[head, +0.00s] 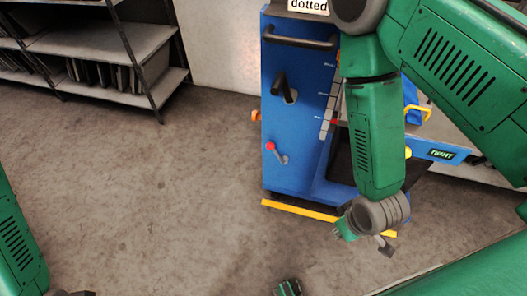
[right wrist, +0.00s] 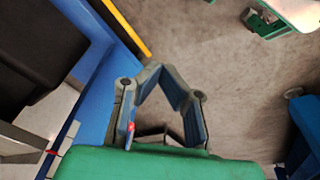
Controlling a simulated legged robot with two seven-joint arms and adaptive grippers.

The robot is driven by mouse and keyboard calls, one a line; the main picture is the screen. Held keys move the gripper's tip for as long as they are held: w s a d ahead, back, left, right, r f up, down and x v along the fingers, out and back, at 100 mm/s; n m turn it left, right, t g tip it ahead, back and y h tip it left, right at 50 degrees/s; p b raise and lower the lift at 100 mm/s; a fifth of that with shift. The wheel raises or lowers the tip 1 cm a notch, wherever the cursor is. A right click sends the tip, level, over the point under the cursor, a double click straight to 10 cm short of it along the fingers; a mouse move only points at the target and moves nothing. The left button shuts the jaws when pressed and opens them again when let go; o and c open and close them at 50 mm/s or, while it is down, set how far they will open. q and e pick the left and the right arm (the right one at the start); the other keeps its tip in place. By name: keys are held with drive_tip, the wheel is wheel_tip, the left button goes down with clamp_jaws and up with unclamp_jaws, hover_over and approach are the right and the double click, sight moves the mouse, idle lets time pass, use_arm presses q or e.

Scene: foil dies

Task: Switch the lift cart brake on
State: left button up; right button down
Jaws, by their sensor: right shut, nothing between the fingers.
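The lift cart (head: 300,150) is blue and stands upright at the centre right of the head view. A small grey lever with a red knob (head: 270,146) sits low on its panel, the knob at the upper left. A black handle (head: 284,88) sits above it. Neither is labelled as the brake that I can read. My right gripper (right wrist: 163,72) is shut and empty in the right wrist view, with the floor beyond its tips. In the head view it hangs low, right of the red-knob lever and apart from it, largely hidden by my wrist.
A scale with a red pointer (head: 333,122) runs up the cart's panel. A yellow strip (head: 300,210) edges the cart's base. A grey shelf rack (head: 95,40) stands at the back left. The floor (head: 150,190) left of the cart is clear.

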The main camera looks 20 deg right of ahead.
sight(276, 154)
drive_tip(key=w+a+f+n+t+b, duration=0.35)
drive_tip(key=w+f+b, duration=0.2)
drive_tip(key=w, duration=0.35)
drive_tip(key=w+a+f+n+t+b, duration=0.2)
drive_tip(key=w+f+n+t+b, duration=0.15)
drive_tip(key=w+f, duration=0.45)
drive_tip(key=w+a+f+n+t+h+b, duration=0.1)
drive_tip(key=w+a+n+t+b, duration=0.3)
drive_tip(key=w, duration=0.4)
drive_tip(key=w+a+n+t+b, duration=0.35)
drive_tip(key=w+n+b, duration=0.25)
drive_tip(key=w, duration=0.2)
drive_tip(key=w+d+f+b, duration=0.15)
drive_tip(key=w+b, duration=0.35)
drive_tip(key=w, duration=0.5)
drive_tip(key=d, duration=0.1)
drive_tip(key=s+d, duration=0.1)
drive_tip(key=d, duration=0.1)
drive_tip(key=d+r, duration=0.1)
drive_tip(key=shift+s+d, duration=0.15)
drive_tip(key=shift+s, duration=0.2)
drive_tip(key=shift+r, duration=0.1)
